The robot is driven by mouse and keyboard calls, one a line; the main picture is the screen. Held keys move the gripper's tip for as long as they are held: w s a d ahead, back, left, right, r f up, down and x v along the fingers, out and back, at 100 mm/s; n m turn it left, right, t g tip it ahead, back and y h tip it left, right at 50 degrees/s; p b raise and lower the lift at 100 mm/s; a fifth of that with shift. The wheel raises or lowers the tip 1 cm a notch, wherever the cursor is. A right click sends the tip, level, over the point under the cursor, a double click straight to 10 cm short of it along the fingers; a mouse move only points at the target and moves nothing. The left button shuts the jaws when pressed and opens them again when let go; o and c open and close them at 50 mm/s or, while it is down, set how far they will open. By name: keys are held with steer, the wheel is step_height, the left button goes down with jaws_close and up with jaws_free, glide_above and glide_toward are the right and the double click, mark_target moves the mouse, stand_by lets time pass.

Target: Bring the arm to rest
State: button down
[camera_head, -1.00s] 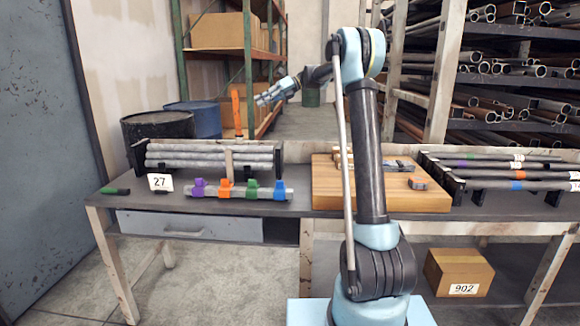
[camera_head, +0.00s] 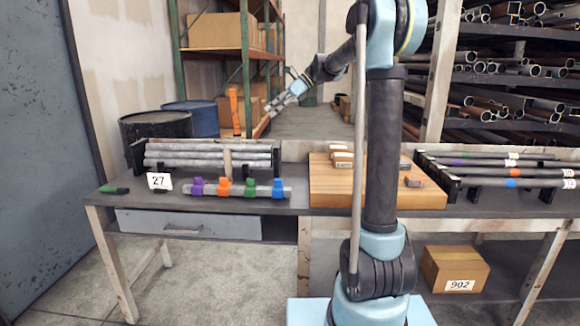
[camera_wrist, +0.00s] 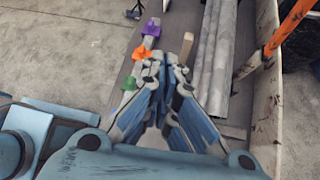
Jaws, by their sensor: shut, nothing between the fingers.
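My gripper (camera_head: 272,108) is shut and empty. In the head view it hangs in the air above the workbench, out toward the left of my upright arm. It also shows in the wrist view (camera_wrist: 163,65), with its fingertips together and nothing between them. My arm rises beside the wooden board and bends at the top, with the forearm reaching left. A grey pipe with purple, orange, green and blue clamps (camera_head: 238,191) lies on the bench below the gripper, apart from it. In the wrist view part of that pipe is hidden behind the fingers.
A rack of grey pipes (camera_head: 205,162) stands at the bench's back left. A wooden board (camera_head: 325,190) with small blocks lies behind my arm. Dark banded pipes (camera_head: 520,172) rest on supports at the right. An orange post (camera_head: 234,110) and green shelving (camera_head: 246,60) stand behind.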

steer(key=s+d+f+n+t+h, duration=0.1)
steer(key=s+d+f+n+h, duration=0.2)
steer(key=s, duration=1)
steer(key=s+d+f+n+t+h, duration=0.1)
steer(key=s+d+f+n+h, duration=0.2)
steer(key=s+d+f+n, duration=0.6)
steer(key=s+d+f+n+t+h, duration=0.2)
steer(key=s+d+f+n+h, duration=0.2)
steer(key=s+d+f, duration=0.9)
steer(key=s+f+n, duration=0.2)
steer(key=s+f, duration=0.2)
steer(key=f, duration=0.1)
steer(key=shift+s+d+f+n, duration=0.2)
steer(key=shift+f+n, duration=0.1)
steer(key=shift+n, duration=0.1)
steer(key=shift+d, duration=0.1)
